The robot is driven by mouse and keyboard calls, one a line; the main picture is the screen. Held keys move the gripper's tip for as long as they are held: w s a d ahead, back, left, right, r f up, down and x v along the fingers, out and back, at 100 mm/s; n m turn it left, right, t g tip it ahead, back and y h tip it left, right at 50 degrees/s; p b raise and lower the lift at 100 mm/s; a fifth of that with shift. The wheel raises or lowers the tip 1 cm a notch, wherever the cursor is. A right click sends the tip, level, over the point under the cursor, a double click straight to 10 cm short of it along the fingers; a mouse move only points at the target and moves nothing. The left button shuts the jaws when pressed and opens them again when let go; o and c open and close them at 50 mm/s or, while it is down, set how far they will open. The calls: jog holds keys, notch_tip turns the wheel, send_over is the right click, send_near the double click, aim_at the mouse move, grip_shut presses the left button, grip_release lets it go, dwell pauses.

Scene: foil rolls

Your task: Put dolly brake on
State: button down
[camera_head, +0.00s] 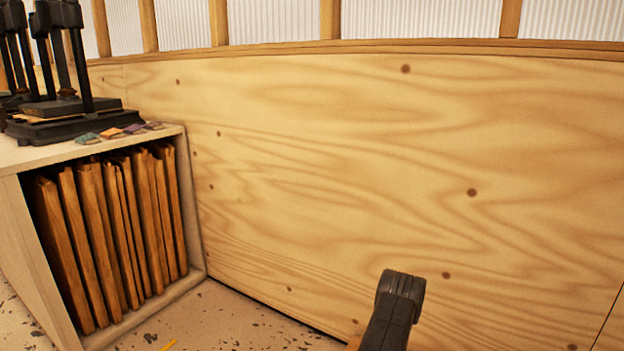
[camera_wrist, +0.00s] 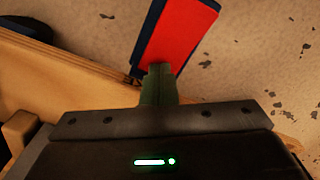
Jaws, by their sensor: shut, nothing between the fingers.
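In the wrist view a flat red plate with dark blue edges (camera_wrist: 180,35) sticks out over the speckled floor; it looks like the dolly's brake pedal. My gripper (camera_wrist: 160,72) has its green fingers shut together, with nothing held. The fingertips overlap the plate's near end in the picture; I cannot tell whether they touch it. A wooden edge, seemingly the dolly's (camera_wrist: 75,82), runs behind and left of the fingers. Most of the dolly is hidden by my gripper body or out of frame. The head view shows neither the red plate nor the fingers.
A plywood wall (camera_head: 330,170) fills the head view. At left a shelf unit (camera_head: 190,225) holds several upright wooden boards (camera_head: 120,230), with a black press (camera_head: 65,110) and small coloured pieces (camera_head: 110,133) on top. Speckled floor (camera_head: 215,320) shows in front of it.

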notch_tip(320, 180, up, 7)
jog(key=p, duration=0.3)
dwell(0.5)
jog(key=shift+f, duration=0.1)
jog(key=shift+f+b, duration=1.45)
jog(key=shift+f, duration=1.9)
jog(key=shift+r, duration=0.1)
